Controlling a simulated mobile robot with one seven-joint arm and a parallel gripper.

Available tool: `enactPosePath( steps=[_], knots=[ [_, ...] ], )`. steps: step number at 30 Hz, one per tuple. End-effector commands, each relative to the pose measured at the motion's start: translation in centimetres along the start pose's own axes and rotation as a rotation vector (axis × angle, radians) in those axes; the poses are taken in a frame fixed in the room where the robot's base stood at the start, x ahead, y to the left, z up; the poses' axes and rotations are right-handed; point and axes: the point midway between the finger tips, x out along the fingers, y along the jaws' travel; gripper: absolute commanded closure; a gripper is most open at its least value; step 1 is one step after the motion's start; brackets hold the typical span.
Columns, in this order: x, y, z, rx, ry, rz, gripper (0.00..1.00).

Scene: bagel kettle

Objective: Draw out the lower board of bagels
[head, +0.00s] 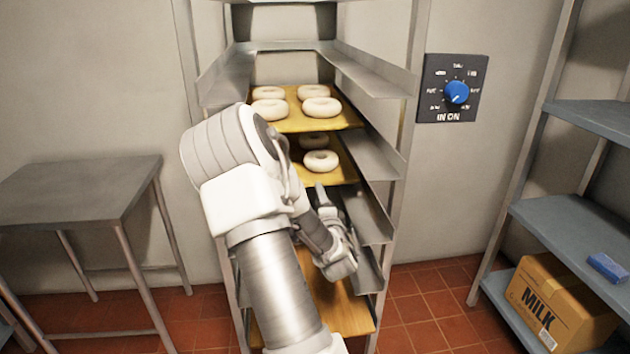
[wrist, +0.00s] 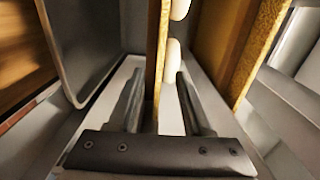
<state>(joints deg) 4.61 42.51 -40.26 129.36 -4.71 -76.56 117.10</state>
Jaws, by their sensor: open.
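The lower board of bagels (head: 342,172) sits in the rack below another loaded board. Two pale bagels (head: 320,161) show on it in the head view; my arm hides its left part. My gripper (head: 323,192) is at its front edge. In the wrist view the board (wrist: 157,50) appears edge-on, running between the two open fingers of my gripper (wrist: 160,88). Gaps show on both sides, so the jaws are around the edge but not closed on it. Part of a bagel (wrist: 172,62) shows beside the right finger.
The upper board (head: 300,123) with several bagels lies just above. An empty-looking board (head: 345,305) is low in the rack. A metal table (head: 75,190) stands left. A blue-grey shelf (head: 580,230) with a milk carton (head: 560,305) stands right. Tiled floor right of the rack is clear.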

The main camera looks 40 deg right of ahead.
Motion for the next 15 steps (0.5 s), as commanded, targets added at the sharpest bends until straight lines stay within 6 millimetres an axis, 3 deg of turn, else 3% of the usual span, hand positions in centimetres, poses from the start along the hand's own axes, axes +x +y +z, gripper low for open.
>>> enactPosePath(
  steps=[15],
  knots=[
    [6.1, 0.1, -0.1, 0.0, 0.0, -0.003, 0.5]
  ],
)
